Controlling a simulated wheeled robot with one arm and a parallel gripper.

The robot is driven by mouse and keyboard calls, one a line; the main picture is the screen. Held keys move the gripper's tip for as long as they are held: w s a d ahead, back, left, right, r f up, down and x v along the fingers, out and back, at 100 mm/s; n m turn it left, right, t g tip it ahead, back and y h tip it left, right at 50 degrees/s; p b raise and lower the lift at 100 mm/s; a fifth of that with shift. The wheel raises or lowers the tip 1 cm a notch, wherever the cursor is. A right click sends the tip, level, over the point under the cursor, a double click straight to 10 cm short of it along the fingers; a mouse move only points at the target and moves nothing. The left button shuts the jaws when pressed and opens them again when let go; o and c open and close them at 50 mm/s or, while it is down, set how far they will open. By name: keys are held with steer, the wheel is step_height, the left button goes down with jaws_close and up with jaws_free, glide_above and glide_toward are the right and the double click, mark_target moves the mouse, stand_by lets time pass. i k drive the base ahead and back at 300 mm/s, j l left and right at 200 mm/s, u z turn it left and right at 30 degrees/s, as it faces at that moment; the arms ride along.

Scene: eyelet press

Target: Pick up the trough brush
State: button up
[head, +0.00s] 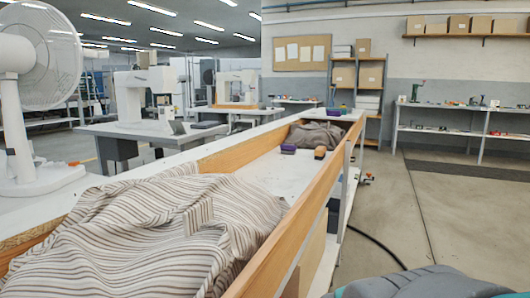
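In the head view, a small brown, wooden-looking block (320,153) with a darker side lies on the white floor of the long wooden trough (287,233), near its right wall. It looks like the trough brush, but it is too small to make out bristles. A small purple block (288,148) lies just to its left, apart from it. My gripper is not in view.
A striped cloth (150,235) is heaped over the near part of the trough. A white fan (35,90) stands at left. Open floor (395,215) lies right of the trough, with a black cable (378,246) on it.

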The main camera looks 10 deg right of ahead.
mark_target(320, 152)
steer(key=i+l+u, duration=0.3)
steer(key=i+l, duration=0.2)
steer(key=l, duration=0.15)
steer(key=i+l+u, duration=0.1)
steer(key=l, duration=0.25)
steer(key=i+l+u, duration=0.15)
steer(key=i+l, duration=0.15)
steer(key=l, duration=0.1)
